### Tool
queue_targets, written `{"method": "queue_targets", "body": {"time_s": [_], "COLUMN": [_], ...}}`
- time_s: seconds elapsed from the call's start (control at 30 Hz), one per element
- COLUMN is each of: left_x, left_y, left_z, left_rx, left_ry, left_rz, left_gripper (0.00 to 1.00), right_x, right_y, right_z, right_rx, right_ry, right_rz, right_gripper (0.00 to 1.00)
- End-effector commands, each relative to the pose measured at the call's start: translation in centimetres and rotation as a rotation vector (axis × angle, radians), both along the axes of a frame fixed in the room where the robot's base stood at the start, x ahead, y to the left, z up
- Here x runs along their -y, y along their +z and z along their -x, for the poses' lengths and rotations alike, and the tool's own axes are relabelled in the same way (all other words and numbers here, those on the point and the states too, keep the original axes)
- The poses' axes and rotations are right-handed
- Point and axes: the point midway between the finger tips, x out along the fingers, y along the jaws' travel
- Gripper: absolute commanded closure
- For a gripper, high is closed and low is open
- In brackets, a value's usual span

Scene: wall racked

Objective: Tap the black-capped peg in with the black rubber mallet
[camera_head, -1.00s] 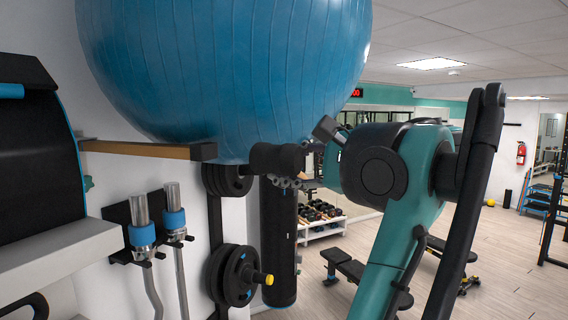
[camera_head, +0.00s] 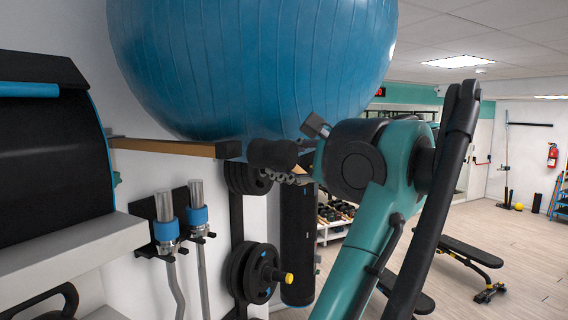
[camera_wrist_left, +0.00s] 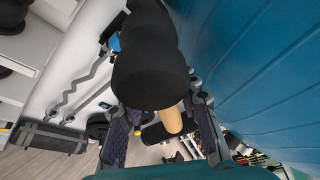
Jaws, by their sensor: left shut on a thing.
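The peg (camera_head: 165,146) is a wooden bar on the wall under a large blue ball, with a black cap (camera_head: 229,149) on its right end. The black rubber mallet (camera_head: 272,153) has its head just right of the cap, with a very narrow gap or contact; I cannot tell which. My right gripper is not in view.
Bars with blue collars (camera_head: 167,228) and a rack of black plates (camera_head: 258,272) are below. A grey shelf (camera_head: 60,250) is at left. Open floor (camera_head: 510,250) lies right.

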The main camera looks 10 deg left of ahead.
Motion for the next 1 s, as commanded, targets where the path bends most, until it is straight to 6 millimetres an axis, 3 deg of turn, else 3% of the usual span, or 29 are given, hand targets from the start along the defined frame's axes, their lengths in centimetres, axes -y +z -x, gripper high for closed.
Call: {"method": "queue_targets", "body": {"time_s": [0.13,0.33,0.7,1.0], "left_x": [-0.5,-3.8,-1.7,-1.7], "left_y": [0.0,0.0,0.1,0.1], "left_z": [-0.1,-1.1,-0.5,-0.5], "left_rx": [0.000,0.000,0.000,0.001], "left_ry": [0.002,0.001,-0.002,0.000], "left_rz": [-0.001,0.000,-0.001,-0.001], "left_gripper": [1.00,1.00,1.00,1.00], "right_x": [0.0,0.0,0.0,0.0], "right_y": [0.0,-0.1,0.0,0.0], "right_z": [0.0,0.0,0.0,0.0], "right_rx": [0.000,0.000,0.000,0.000], "right_ry": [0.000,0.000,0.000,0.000], "right_rz": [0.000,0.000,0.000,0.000], "right_gripper": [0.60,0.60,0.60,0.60]}}
